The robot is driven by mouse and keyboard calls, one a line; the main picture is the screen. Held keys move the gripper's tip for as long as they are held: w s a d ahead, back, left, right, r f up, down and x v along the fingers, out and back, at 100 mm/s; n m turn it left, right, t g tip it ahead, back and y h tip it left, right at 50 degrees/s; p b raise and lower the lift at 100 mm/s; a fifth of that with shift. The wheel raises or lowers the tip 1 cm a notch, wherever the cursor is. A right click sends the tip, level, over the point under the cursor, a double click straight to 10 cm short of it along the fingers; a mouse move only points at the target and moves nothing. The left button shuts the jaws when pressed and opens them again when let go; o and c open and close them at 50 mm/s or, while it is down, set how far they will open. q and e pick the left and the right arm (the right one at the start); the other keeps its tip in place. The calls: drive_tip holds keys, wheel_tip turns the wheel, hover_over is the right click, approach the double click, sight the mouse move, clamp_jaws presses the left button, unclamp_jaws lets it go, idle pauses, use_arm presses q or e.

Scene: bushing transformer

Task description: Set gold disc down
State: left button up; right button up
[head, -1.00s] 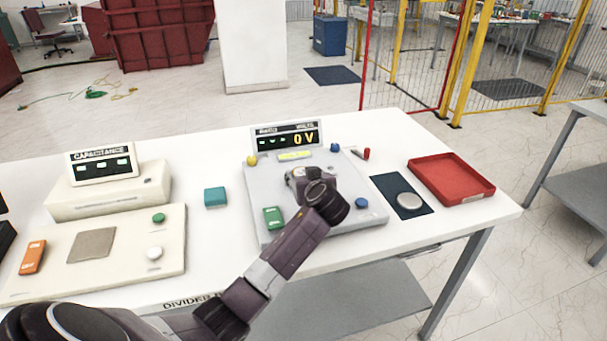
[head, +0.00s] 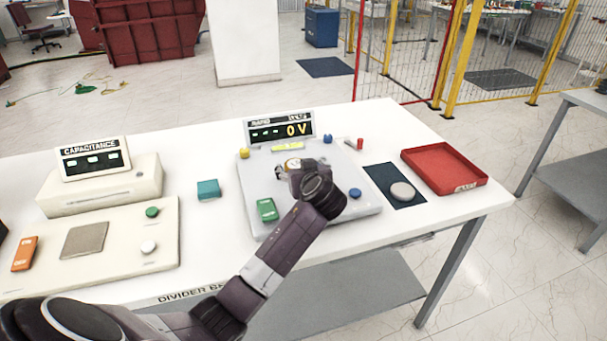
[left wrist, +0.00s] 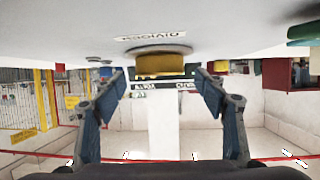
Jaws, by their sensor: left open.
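The gold disc (left wrist: 160,64) sits on a round grey seat on the panel in the left wrist view, which shows the scene upside down. In the head view the disc (head: 292,163) shows only in part, just beyond my left gripper (head: 296,173). In the left wrist view my left gripper (left wrist: 160,82) is open, its two fingers spread to either side of the disc with clear gaps. The grey divider panel (head: 338,203) lies on the white table under the gripper. My right gripper is in neither view.
The panel carries a green block (head: 267,209), a blue knob (head: 355,193) and a display (head: 279,128) reading 0 V. A dark mat (head: 381,178) with a pale round disc (head: 402,191) and a red tray (head: 445,168) stand right. A teal block (head: 208,190) stands left.

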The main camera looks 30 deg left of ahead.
use_arm(q)
drive_tip(key=b+v, duration=0.1)
drive_tip(key=v, duration=0.9)
